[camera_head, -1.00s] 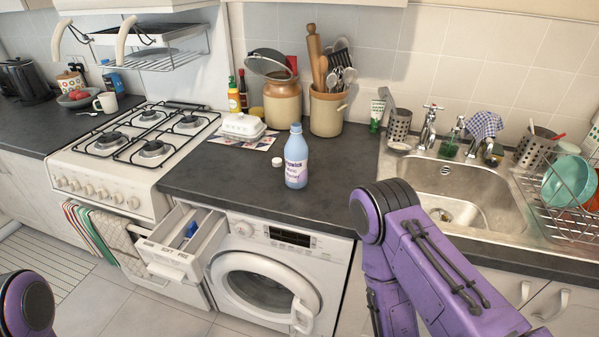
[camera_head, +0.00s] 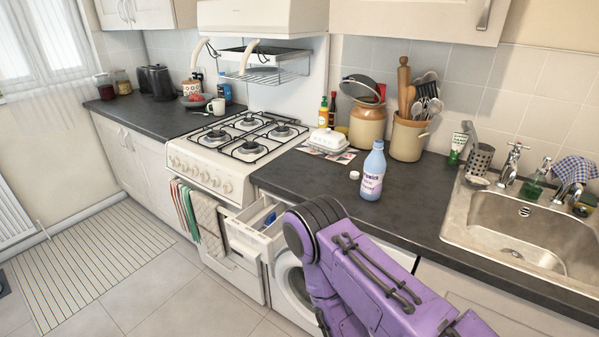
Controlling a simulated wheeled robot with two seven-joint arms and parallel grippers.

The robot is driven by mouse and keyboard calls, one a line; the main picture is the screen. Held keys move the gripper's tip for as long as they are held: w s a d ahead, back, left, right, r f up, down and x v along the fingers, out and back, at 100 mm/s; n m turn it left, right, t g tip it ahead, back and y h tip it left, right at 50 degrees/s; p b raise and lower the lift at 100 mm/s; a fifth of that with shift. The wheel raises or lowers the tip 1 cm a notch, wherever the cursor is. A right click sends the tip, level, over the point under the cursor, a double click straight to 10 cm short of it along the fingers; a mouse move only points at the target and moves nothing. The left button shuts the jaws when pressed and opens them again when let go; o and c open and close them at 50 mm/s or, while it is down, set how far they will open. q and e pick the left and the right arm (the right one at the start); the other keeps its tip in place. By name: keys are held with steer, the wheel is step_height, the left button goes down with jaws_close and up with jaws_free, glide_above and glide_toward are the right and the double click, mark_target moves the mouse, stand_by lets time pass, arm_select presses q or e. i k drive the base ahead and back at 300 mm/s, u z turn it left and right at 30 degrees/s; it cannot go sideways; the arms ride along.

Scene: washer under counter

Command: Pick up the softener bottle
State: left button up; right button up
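The softener bottle (camera_head: 372,172) is light blue with a white and purple label. It stands upright and uncapped on the dark counter (camera_head: 415,205), above the washer. A small white cap (camera_head: 354,175) lies on the counter just left of it. My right arm, purple, comes in from the lower right in front of the washer, below the counter edge. Its gripper is out of view. My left arm and gripper are out of view. Nothing touches the bottle.
The washer's detergent drawer (camera_head: 254,232) is pulled out. The washer door (camera_head: 290,290) is mostly hidden by my arm. A butter dish (camera_head: 328,141), brown crocks (camera_head: 367,125) and utensils stand behind the bottle. The stove (camera_head: 235,150) is left, the sink (camera_head: 520,235) right.

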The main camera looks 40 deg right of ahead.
mark_target(376, 166)
steer(key=u, duration=0.25)
steer(key=i, duration=0.9)
steer(key=z, duration=1.45)
